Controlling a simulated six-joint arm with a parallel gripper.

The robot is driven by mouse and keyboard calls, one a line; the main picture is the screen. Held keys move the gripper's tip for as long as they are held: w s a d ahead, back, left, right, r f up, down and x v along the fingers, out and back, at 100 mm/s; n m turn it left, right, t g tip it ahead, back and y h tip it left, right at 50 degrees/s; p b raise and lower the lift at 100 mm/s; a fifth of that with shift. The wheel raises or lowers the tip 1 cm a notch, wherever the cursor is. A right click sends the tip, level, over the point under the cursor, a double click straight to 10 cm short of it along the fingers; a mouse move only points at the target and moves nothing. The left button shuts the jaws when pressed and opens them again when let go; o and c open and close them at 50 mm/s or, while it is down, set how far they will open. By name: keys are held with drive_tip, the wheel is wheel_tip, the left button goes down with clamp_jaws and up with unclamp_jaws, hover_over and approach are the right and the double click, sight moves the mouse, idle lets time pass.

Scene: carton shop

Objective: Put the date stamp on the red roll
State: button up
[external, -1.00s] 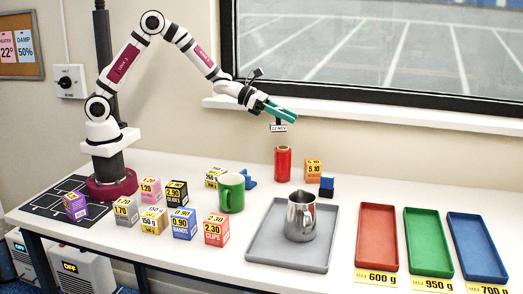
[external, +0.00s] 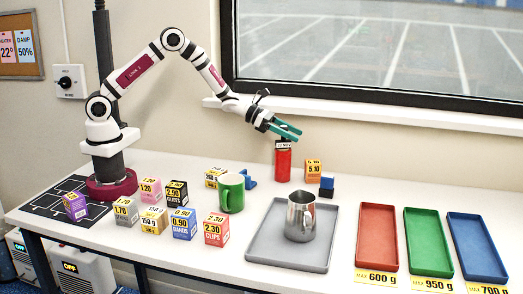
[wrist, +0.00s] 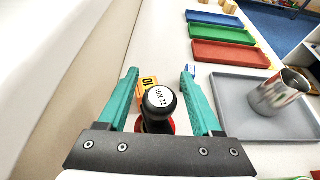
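The date stamp (external: 283,144) sits on top of the red roll (external: 283,164), which stands upright at the back of the table. In the wrist view the stamp's round black top (wrist: 160,100) with a white "22 NOV" label lies between my fingers. A little of the red roll (wrist: 171,127) shows beneath it. My gripper (external: 291,131) has teal fingers and is just above and around the stamp. In the wrist view the fingers of my gripper (wrist: 160,85) stand apart, with a gap on each side of the stamp.
An orange price box (external: 313,169) and a small blue block (external: 326,187) stand right of the roll. A green mug (external: 231,194) and several price boxes are to the left. A metal pitcher (external: 300,217) stands on a grey tray (external: 262,248) in front. Coloured trays lie right.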

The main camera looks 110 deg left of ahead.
drive_tip(key=shift+s+r, duration=0.15)
drive_tip(key=shift+r, duration=0.1)
drive_tip(key=v, duration=1.2)
drive_tip(key=s+d+r+m+g+h, duration=0.2)
drive_tip(key=s+d+m+h, duration=0.1)
drive_tip(key=d+m, duration=0.4)
drive_tip(key=s+d+r+m+g+h, duration=0.15)
drive_tip(key=d+m, duration=0.35)
drive_tip(key=d, duration=0.5)
drive_tip(key=s+d+r+m+g+h, duration=0.2)
drive_tip(key=s+d+m+g+h, duration=0.15)
drive_tip(key=d+m, duration=0.4)
drive_tip(key=s+d+f+m+g+y, duration=0.1)
drive_tip(key=s+d+m+g+y, duration=0.15)
drive_tip(key=s+m, duration=0.55)
drive_tip(key=s+d+f+m+g+y, duration=0.2)
drive_tip(key=s+m+g, duration=0.3)
drive_tip(key=s, duration=0.4)
drive_tip(key=s+a+m+y, duration=0.5)
drive_tip(key=a+m, duration=0.3)
drive_tip(key=m, duration=0.1)
drive_tip(key=shift+s+a+t, duration=0.25)
drive_tip(key=shift+s+t, duration=0.05)
drive_tip(key=shift+t, duration=0.05)
